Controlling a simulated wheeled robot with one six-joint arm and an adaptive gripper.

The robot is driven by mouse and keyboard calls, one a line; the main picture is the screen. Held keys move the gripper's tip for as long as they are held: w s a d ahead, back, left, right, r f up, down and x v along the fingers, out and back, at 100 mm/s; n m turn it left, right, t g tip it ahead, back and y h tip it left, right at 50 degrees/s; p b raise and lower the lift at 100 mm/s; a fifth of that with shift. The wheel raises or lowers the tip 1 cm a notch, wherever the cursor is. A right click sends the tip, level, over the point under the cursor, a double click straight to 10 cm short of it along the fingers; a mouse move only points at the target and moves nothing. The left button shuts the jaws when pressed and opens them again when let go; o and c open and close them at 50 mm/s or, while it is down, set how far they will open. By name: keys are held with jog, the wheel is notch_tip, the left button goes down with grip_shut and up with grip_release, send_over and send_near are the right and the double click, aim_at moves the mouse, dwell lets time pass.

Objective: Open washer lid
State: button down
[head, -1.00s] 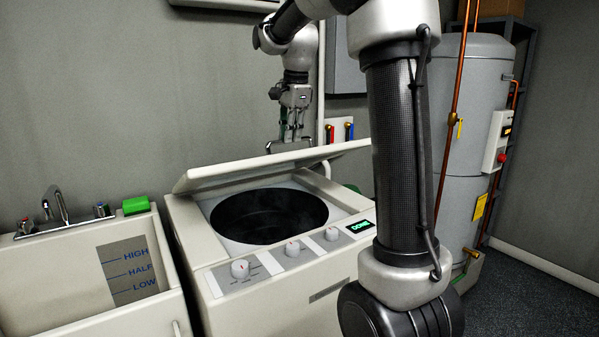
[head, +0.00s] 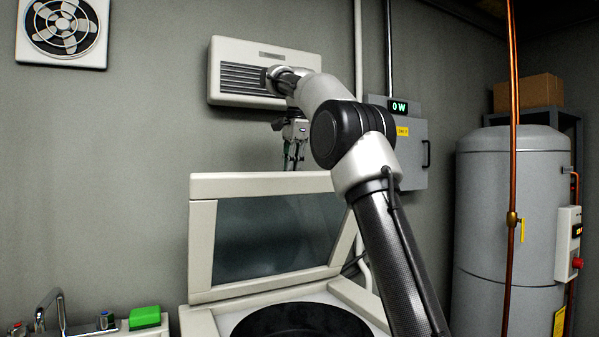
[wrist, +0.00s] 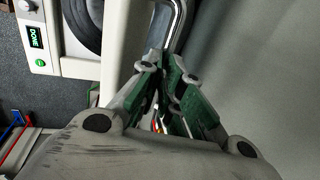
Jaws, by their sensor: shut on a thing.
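The washer lid (head: 262,186), a pale frame around a dark glass panel, stands steeply raised at the back of the washer (head: 200,322). The round dark drum opening (head: 300,322) shows below it. My gripper (head: 294,163) is at the lid's top edge, with its fingertips partly hidden behind that edge. In the wrist view the green-padded fingers (wrist: 168,75) are shut on the metal lid handle (wrist: 179,25). The washer's display (wrist: 35,35) reads DONE.
A sink faucet (head: 50,305) and a green sponge (head: 146,316) are at the lower left. A wall vent unit (head: 240,75) is above the lid. A grey electrical box (head: 412,150), copper pipe (head: 512,190) and grey tank (head: 485,230) stand at the right.

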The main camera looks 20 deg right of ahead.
jog(key=shift+w+a+f, duration=0.2)
jog(key=shift+w+f, duration=0.5)
jog(key=shift+f, duration=0.15)
jog(key=c, duration=1.7)
grip_release()
jog(key=shift+w+f, duration=0.1)
jog(key=shift+w, duration=0.05)
jog(key=shift+c, duration=0.2)
jog(key=shift+o, duration=1.3)
jog(key=shift+w+d, duration=0.1)
jog(key=shift+w, duration=0.1)
